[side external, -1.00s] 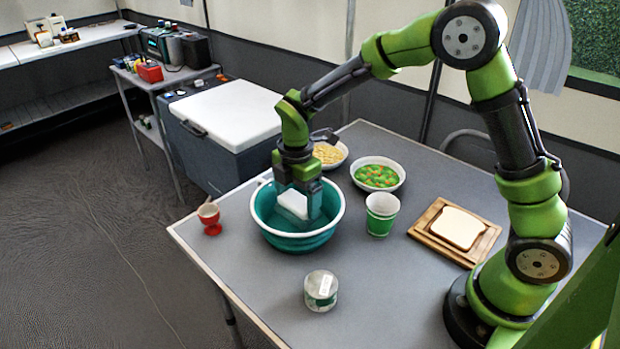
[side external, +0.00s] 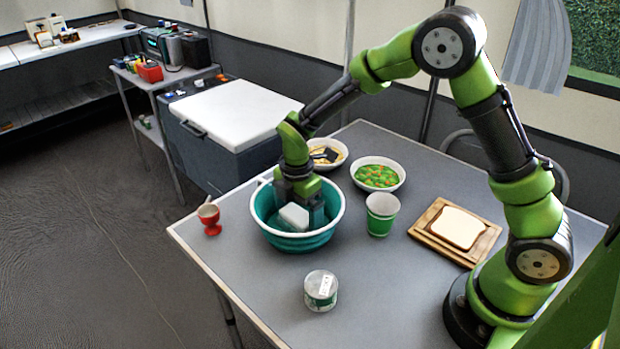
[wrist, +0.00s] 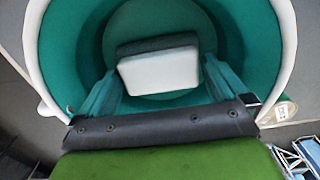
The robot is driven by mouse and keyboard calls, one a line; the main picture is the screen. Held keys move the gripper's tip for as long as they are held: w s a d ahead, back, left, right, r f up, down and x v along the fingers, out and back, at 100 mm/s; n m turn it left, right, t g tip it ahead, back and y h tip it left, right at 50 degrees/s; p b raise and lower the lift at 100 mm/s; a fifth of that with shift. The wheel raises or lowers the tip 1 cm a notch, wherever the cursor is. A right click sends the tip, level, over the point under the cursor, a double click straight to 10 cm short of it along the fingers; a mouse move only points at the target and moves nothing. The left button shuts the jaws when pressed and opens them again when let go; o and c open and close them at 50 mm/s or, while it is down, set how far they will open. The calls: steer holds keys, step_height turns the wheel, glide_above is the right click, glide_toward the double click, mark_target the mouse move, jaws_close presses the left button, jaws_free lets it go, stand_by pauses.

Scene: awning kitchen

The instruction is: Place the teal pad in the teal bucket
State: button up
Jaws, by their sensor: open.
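The teal bucket (side external: 305,243) has a white rim and stands on the grey table. The pad, a block with a white face and a dark teal edge, is inside the bucket in the side view (side external: 293,215) and the wrist view (wrist: 160,72). My gripper (side external: 299,217) reaches down into the bucket with its fingers on either side of the pad. In the wrist view my gripper (wrist: 160,70) is open, with the pad between its fingertips. The pad seems to lie on or near the bucket's floor, but its underside is hidden.
A red egg cup (side external: 209,218) stands left of the bucket and a can (side external: 320,290) in front. A green-and-white cup (side external: 381,213) is to the right. Behind are a bowl of vegetables (side external: 378,174) and another bowl (side external: 327,153). A board (side external: 427,239) with bread is farther right.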

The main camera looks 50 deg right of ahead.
mark_target(298, 213)
step_height(298, 213, up, 11)
steer(key=s+d+r+m+t+y, duration=0.1)
steer(key=s+d+r+m+t, duration=0.15)
steer(key=s+r+m, duration=0.6)
steer(key=s+d+r+m+t+y, duration=0.1)
steer(key=s+m+t, duration=0.3)
steer(key=s+m, duration=0.6)
steer(key=r+m, duration=0.1)
steer(key=m, duration=0.2)
steer(key=shift+s+m+t, duration=0.2)
steer(key=shift+m+t, duration=0.15)
